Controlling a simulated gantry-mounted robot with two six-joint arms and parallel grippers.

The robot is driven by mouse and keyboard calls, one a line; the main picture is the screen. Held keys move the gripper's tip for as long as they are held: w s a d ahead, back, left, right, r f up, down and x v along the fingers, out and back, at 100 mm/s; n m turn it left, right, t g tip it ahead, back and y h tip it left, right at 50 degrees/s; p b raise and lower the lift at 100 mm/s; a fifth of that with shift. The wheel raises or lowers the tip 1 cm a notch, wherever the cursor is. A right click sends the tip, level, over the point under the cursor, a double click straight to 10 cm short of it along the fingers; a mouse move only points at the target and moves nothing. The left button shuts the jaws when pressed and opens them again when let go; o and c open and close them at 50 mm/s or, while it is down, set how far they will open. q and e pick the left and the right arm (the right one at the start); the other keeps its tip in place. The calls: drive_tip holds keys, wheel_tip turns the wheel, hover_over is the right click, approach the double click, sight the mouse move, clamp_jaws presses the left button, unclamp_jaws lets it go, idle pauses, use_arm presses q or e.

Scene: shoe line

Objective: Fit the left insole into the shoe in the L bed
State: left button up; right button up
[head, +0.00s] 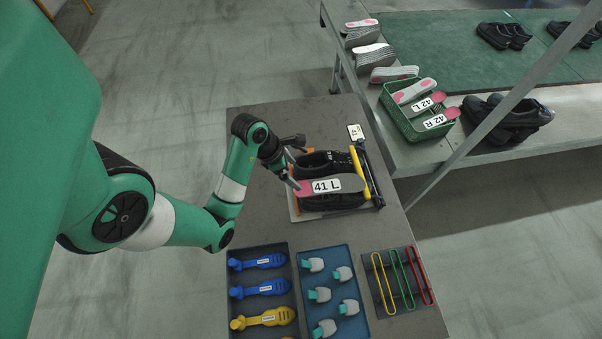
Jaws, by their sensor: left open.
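A grey insole with a pink end (350,184) and a white "41 L" label lies over the front one of two black shoes. This front shoe (332,202) is mostly covered by the insole, so I cannot tell how deep the insole sits. The other black shoe (322,162) is just behind it, in the same fixture (302,215). My left gripper (293,174) is open at the left side of the fixture, with its fingertips close to the pink end. I cannot tell whether they touch it. My right gripper is out of view.
A yellow bar (361,173) closes the fixture's right side. In front are a tray of blue and yellow tools (291,250), a blue tray of small parts (330,253) and coloured loops (383,283). A green crate (402,123) with insoles stands on the bench at upper right.

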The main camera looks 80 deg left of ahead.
use_arm(q)
drive_tip(key=p+v, duration=0.1)
drive_tip(key=v, duration=0.2)
drive_tip(key=shift+p, duration=0.35)
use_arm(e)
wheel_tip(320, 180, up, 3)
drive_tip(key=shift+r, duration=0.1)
use_arm(q)
drive_tip(key=shift+f, duration=0.1)
drive_tip(key=shift+w, duration=0.15)
